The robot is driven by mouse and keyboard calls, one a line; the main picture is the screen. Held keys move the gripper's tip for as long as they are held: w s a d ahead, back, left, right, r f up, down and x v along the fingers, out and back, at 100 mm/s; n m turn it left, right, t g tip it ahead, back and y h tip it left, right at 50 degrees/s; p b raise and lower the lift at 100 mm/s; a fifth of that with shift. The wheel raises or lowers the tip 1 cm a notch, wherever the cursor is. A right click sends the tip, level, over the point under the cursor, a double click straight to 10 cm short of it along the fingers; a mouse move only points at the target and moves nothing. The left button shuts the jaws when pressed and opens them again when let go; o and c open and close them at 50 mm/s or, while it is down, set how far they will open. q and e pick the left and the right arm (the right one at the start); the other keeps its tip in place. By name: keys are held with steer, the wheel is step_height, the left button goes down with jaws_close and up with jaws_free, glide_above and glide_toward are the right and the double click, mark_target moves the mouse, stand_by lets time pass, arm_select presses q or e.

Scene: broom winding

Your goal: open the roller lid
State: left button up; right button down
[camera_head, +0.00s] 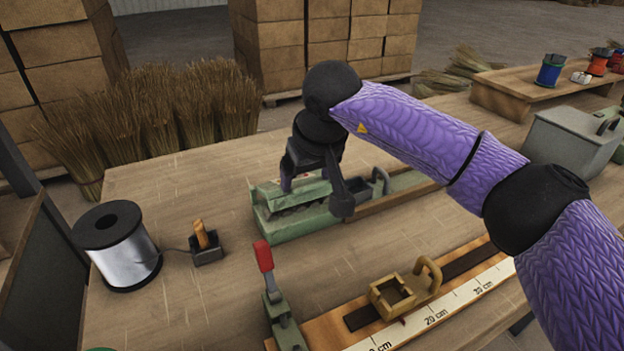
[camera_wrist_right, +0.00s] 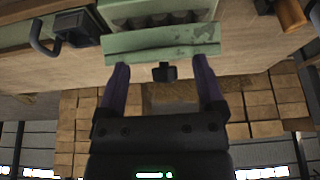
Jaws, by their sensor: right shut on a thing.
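The green roller unit (camera_head: 290,222) stands on the wooden table, with a dark row of rollers showing in its opening. Its roller lid (camera_wrist_right: 160,45) shows in the right wrist view as a green slab beside that opening. My right gripper (camera_head: 302,180) reaches down over the unit from the right. The gripper and wrist hide part of the lid in the head view. My left gripper is not in view.
A wire spool (camera_head: 118,248) and a small block with a wooden handle (camera_head: 204,245) stand left. A red-handled clamp (camera_head: 270,280) and a ruler board (camera_head: 440,310) lie in front. A grey-green box (camera_head: 570,140) stands right. Broom bundles (camera_head: 160,115) stand behind the table.

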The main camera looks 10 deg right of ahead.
steer(key=shift+w+a+r+p, duration=0.15)
steer(key=shift+w+r+p, duration=0.25)
steer(key=shift+r, duration=0.2)
steer(key=shift+w, duration=0.2)
